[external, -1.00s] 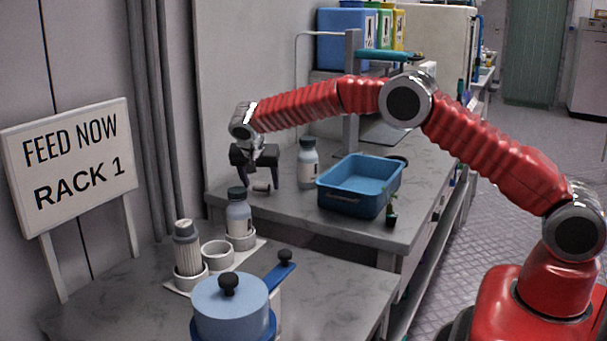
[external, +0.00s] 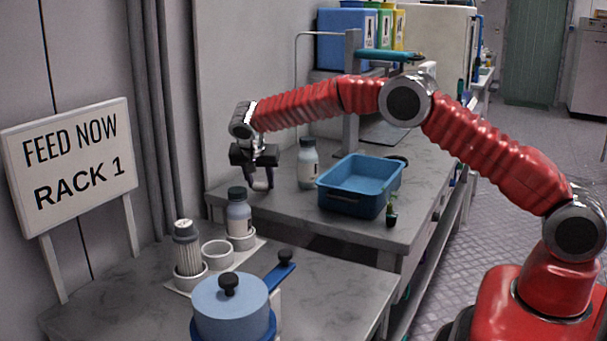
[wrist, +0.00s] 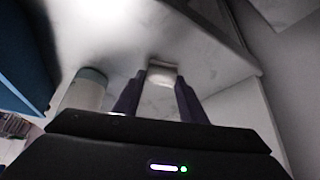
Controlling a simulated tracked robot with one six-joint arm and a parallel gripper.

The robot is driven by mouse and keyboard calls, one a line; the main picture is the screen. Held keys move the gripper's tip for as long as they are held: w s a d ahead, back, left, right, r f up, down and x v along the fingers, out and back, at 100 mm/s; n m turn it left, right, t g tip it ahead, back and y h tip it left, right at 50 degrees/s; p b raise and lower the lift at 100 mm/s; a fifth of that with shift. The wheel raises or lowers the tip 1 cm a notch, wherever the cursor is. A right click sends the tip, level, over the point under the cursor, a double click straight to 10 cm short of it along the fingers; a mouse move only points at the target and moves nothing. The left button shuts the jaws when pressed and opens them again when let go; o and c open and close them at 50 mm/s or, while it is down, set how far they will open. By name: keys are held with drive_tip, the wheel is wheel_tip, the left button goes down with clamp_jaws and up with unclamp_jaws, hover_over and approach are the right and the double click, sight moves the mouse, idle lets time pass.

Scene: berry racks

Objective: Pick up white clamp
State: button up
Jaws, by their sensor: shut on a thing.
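The white clamp (wrist: 162,73) shows in the wrist view as a small pale piece between my fingertips. My gripper (external: 260,186) is shut on it, low over the grey counter near its left end. In the wrist view my two dark fingers (wrist: 161,84) press on it from both sides. In the external view the clamp is a small pale spot between the fingertips, mostly hidden by them. I cannot tell whether it still touches the counter.
A white bottle with a grey cap (external: 308,165) stands just right of my gripper. A blue tray (external: 352,206) is further right on the counter. On the nearer table are a holder with a filter (external: 188,250), a bottle (external: 239,215) and a blue lidded pot (external: 230,305).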

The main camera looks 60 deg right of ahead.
sight(261, 185)
drive_tip(key=c, duration=0.5)
drive_tip(key=shift+r, duration=0.1)
wheel_tip(261, 185, up, 10)
drive_tip(key=shift+f, duration=0.1)
idle(0.4)
idle(0.4)
